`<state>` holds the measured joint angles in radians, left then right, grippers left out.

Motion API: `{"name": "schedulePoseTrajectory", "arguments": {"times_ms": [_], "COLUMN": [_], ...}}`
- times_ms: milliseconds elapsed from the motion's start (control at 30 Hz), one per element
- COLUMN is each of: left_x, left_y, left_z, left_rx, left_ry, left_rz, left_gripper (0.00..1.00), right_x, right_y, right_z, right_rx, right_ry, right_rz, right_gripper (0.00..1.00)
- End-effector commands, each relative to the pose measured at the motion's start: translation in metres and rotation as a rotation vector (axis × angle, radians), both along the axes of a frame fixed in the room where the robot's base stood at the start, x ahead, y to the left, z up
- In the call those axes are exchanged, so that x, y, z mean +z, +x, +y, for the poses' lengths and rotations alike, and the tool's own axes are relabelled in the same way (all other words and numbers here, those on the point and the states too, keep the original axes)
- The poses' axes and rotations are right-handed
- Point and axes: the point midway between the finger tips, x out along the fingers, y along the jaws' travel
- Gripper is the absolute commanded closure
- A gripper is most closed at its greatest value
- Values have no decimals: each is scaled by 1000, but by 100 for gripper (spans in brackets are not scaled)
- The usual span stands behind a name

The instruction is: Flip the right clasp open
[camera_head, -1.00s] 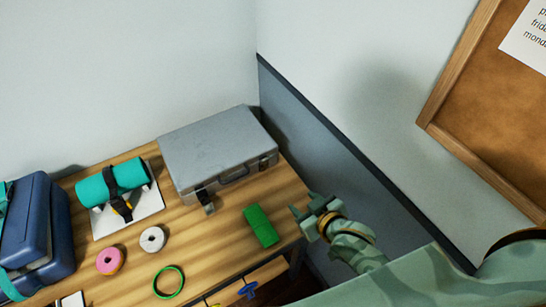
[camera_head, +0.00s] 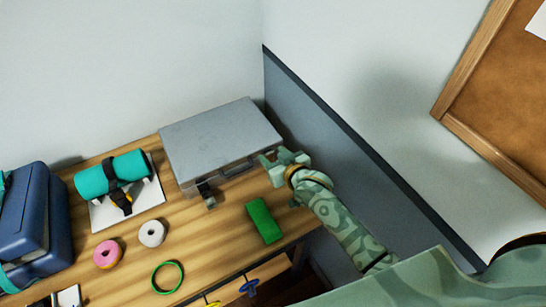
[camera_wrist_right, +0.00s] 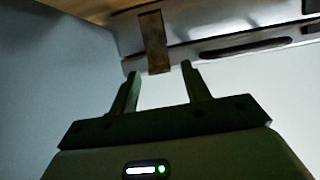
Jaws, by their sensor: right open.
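The grey case (camera_head: 220,140) lies closed on the wooden table. Its left clasp (camera_head: 207,195) hangs out from the front face. The right clasp is hidden behind my right gripper in the head view. My right gripper (camera_head: 270,168) is at the right end of the case's front. In the right wrist view, the brownish clasp (camera_wrist_right: 154,42) lies on the case's face, ahead of and between the two fingertips of the open gripper (camera_wrist_right: 159,72). The fingers hold nothing, and I cannot tell whether they touch the clasp. My left gripper is out of view.
A green block (camera_head: 264,221) lies on the table (camera_head: 200,245) just below my right gripper. The case's dark handle (camera_wrist_right: 245,47) is beside the clasp. A grey-blue wall panel (camera_head: 310,130) stands close on the right. Tape rolls and a teal roll (camera_head: 112,172) are at left.

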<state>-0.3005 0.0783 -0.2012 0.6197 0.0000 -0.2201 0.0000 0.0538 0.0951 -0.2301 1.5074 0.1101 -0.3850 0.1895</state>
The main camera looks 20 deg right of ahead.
Motion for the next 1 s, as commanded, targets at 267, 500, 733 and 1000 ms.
{"name": "schedulePoseTrajectory", "arguments": {"times_ms": [267, 500, 733, 1000], "left_x": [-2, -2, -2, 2], "left_y": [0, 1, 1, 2], "left_z": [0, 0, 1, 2], "left_rx": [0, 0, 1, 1], "left_ry": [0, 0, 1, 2], "left_rz": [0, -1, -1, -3], "left_gripper": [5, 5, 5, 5], "right_x": [-3, -3, -3, -4], "right_y": [8, 8, 8, 4], "right_z": [2, 2, 2, 1], "right_rx": [0, 0, 0, 0], "right_ry": [0, 0, 0, -1], "right_rz": [0, 0, 0, 2], "right_gripper": [53, 86, 100, 100]}}
